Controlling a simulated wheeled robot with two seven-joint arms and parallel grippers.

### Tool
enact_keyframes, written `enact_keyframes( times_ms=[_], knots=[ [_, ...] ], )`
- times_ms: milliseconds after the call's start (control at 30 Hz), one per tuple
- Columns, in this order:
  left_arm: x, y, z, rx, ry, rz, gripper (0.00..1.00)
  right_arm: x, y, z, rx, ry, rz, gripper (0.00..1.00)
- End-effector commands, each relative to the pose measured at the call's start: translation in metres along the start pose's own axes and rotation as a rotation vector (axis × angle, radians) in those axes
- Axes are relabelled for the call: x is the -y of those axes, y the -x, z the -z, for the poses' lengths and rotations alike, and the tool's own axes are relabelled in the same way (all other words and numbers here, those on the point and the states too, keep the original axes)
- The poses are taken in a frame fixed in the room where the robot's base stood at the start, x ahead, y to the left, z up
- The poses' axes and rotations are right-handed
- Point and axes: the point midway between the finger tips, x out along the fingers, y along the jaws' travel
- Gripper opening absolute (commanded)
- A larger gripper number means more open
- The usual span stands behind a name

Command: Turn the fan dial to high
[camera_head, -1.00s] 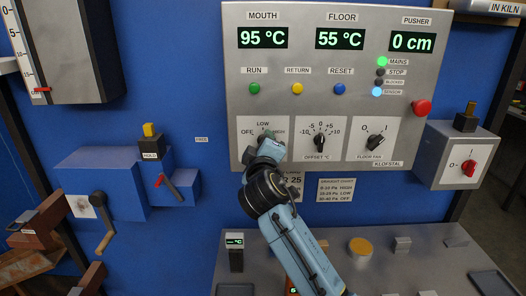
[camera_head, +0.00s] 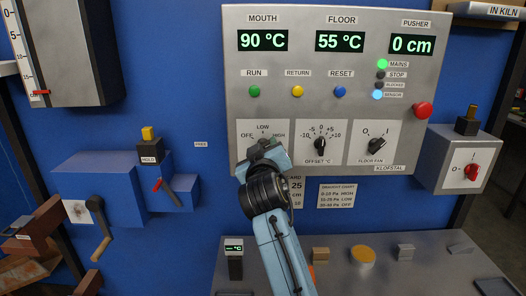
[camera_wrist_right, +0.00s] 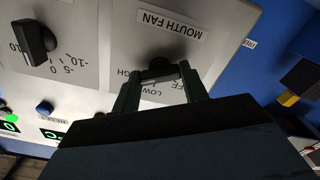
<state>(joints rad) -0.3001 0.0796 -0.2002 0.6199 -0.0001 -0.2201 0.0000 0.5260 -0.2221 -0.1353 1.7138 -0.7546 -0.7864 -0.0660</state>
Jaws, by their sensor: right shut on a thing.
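The mouth fan dial (camera_wrist_right: 160,70) is a dark knob on a white plate marked OFF, LOW and HIGH, on the lower left of the grey control panel (camera_head: 235,62). My right gripper (camera_head: 266,147) is at this plate and covers most of the dial in the head view. In the right wrist view its two dark fingers (camera_wrist_right: 160,84) are on either side of the knob, shut on it. Which mark the knob points at is hidden by the fingers. My left gripper is not in view.
To the right on the panel are an offset dial (camera_head: 320,146) and a floor fan dial (camera_head: 377,146). A red button (camera_head: 423,110) sticks out at the panel's right edge. A metal shelf (camera_head: 335,280) with small blocks lies below. A blue box with a crank (camera_head: 101,225) is at left.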

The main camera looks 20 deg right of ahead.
Motion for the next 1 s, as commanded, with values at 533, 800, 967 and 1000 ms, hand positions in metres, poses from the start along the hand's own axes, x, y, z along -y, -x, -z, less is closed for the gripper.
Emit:
enact_keyframes(
  times_ms=[533,800,967,1000],
  knots=[
    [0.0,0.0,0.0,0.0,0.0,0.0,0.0,0.001,0.0,0.0,0.001,-0.008,0.002,0.65],
    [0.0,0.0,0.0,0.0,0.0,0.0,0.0,0.0,0.0,0.0,0.0,-0.006,0.001,0.65],
    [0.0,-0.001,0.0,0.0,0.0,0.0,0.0,0.001,0.009,0.0,-0.001,-0.005,0.002,0.65],
    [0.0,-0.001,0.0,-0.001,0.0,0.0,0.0,0.001,0.015,0.0,-0.001,-0.006,0.002,0.65]
  ],
)
